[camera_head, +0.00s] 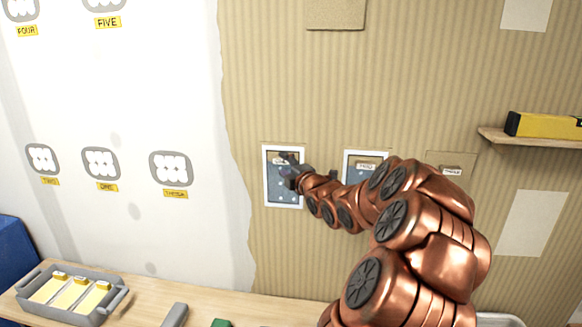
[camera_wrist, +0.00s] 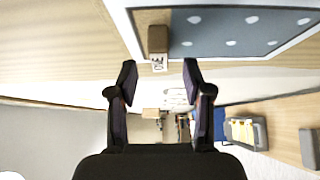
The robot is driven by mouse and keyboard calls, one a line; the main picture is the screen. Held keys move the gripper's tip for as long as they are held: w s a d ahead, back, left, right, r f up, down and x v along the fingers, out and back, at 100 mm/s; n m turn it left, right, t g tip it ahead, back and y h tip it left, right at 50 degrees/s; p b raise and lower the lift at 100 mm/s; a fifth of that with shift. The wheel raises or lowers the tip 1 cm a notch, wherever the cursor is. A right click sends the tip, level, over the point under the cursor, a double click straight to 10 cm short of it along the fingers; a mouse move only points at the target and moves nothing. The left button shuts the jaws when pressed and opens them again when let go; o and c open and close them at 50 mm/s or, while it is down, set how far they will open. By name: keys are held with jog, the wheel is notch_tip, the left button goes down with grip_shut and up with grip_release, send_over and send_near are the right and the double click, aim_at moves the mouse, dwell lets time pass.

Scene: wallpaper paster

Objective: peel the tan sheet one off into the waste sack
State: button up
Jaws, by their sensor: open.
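A white-framed panel with a pale-dotted blue-grey face (camera_head: 284,198) is on the tan striped wall, partly hidden by my gripper (camera_head: 289,173). In the wrist view, a small tan patch (camera_wrist: 150,17) shows at the panel's corner, with a brown block (camera_wrist: 158,38) and a tag reading ONE (camera_wrist: 158,63). My gripper (camera_wrist: 160,72) is open; its fingertips appear on either side of the tag, with no clear contact. I cannot tell how much of the tan sheet is there. A blue container (camera_head: 14,250) stands at lower left; I cannot tell if it is the waste sack.
A similar panel (camera_head: 352,176) and a tan tagged square (camera_head: 436,160) lie to the right. A wooden shelf (camera_head: 535,138) holds a yellow level (camera_head: 540,124). Below is a wooden bench (camera_head: 150,300) with a grey tray (camera_head: 42,311) of yellow-tagged pieces. Pale wall is at left.

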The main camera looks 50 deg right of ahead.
aim_at(281, 162)
jog(key=shift+p+x, duration=0.45)
jog(key=shift+x, duration=1.2)
jog(key=shift+c, duration=0.4)
grip_shut()
